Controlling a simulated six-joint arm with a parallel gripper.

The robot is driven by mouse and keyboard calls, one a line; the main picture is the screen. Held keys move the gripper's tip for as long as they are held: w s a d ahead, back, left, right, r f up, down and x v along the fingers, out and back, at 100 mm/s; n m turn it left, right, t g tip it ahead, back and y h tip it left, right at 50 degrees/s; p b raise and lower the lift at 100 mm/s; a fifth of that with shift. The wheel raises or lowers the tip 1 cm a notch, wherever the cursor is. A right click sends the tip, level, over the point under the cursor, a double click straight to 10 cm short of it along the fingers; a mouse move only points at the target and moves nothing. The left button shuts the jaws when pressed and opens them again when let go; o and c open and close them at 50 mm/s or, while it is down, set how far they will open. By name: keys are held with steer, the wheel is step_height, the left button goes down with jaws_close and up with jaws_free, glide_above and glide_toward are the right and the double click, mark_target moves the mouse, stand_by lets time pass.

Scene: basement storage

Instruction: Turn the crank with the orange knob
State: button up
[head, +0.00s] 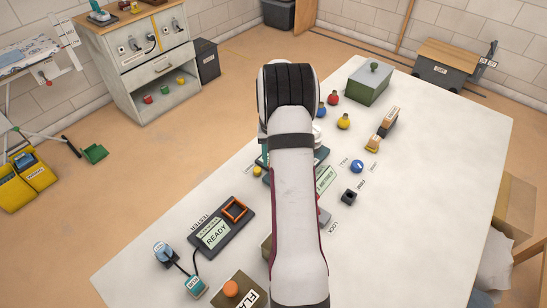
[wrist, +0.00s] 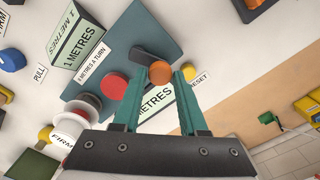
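The crank shows in the wrist view as a dark arm (wrist: 150,56) with an orange knob (wrist: 160,72) at its end, on a blue-grey base (wrist: 146,28). My gripper (wrist: 161,76) has its two teal fingers on either side of the knob, their tips close to its sides. Whether they press on it cannot be told. In the head view my arm hides the crank and the knob.
A red button (wrist: 112,86) and a white spool-like part (wrist: 86,106) are close to the left finger.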

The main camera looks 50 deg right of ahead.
jaws_close()
steer(key=m, duration=0.2)
steer(key=d+m, duration=0.1)
steer(key=m, duration=0.1)
steer(key=shift+w+d, duration=0.1)
steer(key=shift+d, duration=0.1)
steer(key=shift+o, duration=2.3)
jaws_free()
step_height(320, 180, up, 16)
steer(key=shift+a+f, duration=0.1)
